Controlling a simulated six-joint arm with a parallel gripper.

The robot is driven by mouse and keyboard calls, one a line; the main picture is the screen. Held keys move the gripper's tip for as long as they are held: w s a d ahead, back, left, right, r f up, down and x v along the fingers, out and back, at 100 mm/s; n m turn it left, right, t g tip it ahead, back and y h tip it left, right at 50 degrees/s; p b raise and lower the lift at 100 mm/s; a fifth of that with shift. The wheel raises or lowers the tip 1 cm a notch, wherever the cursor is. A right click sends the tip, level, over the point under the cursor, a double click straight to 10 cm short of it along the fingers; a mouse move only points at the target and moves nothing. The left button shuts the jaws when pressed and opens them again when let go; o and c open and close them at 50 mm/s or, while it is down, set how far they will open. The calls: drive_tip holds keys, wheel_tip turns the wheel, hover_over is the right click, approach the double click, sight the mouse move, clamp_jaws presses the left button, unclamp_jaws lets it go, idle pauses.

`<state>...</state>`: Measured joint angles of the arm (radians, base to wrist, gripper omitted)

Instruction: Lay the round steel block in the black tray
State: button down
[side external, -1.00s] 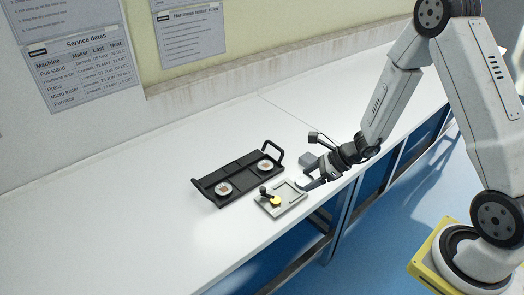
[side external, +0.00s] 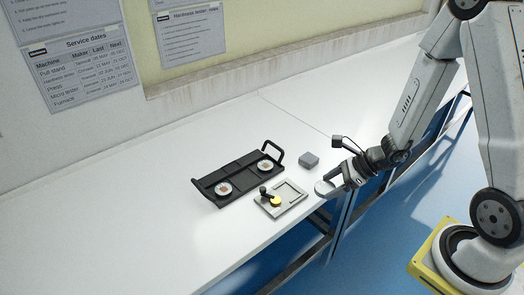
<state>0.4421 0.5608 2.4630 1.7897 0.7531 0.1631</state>
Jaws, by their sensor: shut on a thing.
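My gripper (side external: 330,186) is shut on the round steel block (side external: 322,189), a pale grey disc at its fingertips, near the bench's front edge. The black tray (side external: 236,173) lies to the left on the bench, with a raised handle at each end and dividing ribs. Two round pieces with orange-brown centres sit in it, one toward the near left (side external: 223,189) and one toward the far right (side external: 265,166). The held block is apart from the tray. The fingers partly hide the block, and its exact height above the bench is hard to tell.
A light grey fixture (side external: 292,190) with a square recess, a yellow disc (side external: 275,200) and a black knob (side external: 264,191) stands between tray and gripper. The white bench is clear at the left and back.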

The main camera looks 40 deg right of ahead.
drive_tip(key=shift+w, duration=0.1)
drive_tip(key=shift+w+a, duration=0.1)
drive_tip(key=shift+w, duration=0.4)
drive_tip(key=w+a, duration=0.2)
drive_tip(key=w, duration=0.4)
drive_tip(key=w+a, duration=0.3)
drive_tip(key=w, duration=0.4)
approach(241, 179)
drive_tip(key=a, duration=0.1)
drive_tip(key=w+a+r, duration=0.1)
drive_tip(key=shift+w+a, duration=0.1)
drive_tip(key=shift+a, duration=0.3)
drive_tip(key=shift+w+f, duration=0.55)
drive_tip(key=shift+f, duration=0.1)
drive_tip(key=shift+w+f, duration=0.25)
drive_tip(key=shift+f, duration=1.55)
